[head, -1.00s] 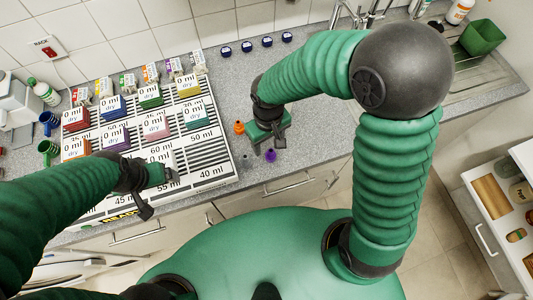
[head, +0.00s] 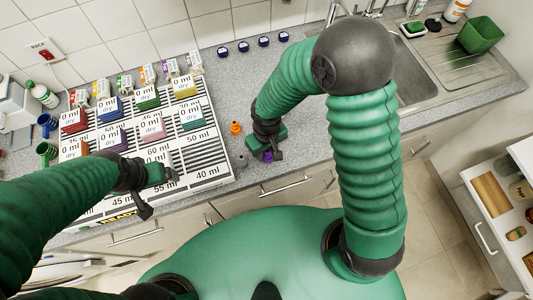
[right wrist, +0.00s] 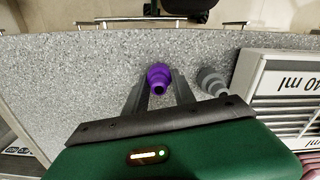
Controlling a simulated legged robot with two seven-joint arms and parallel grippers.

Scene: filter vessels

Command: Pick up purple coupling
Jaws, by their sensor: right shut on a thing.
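The purple coupling (right wrist: 159,77) stands on the grey speckled counter, near its front edge. In the right wrist view it sits between the two fingers of my right gripper (right wrist: 160,95), which is shut on it. In the head view the right gripper (head: 266,151) covers most of the coupling (head: 267,156), and only a small purple part shows. My left gripper (head: 170,174) hovers over the front of the white rack; its fingers are too small to tell open from shut.
A grey coupling (right wrist: 211,80) stands just beside the purple one. An orange coupling (head: 235,128) stands farther back. The white rack (head: 215,172) with coloured labelled blocks fills the left counter. Several blue caps lie at the back, and the sink (head: 415,85) is right.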

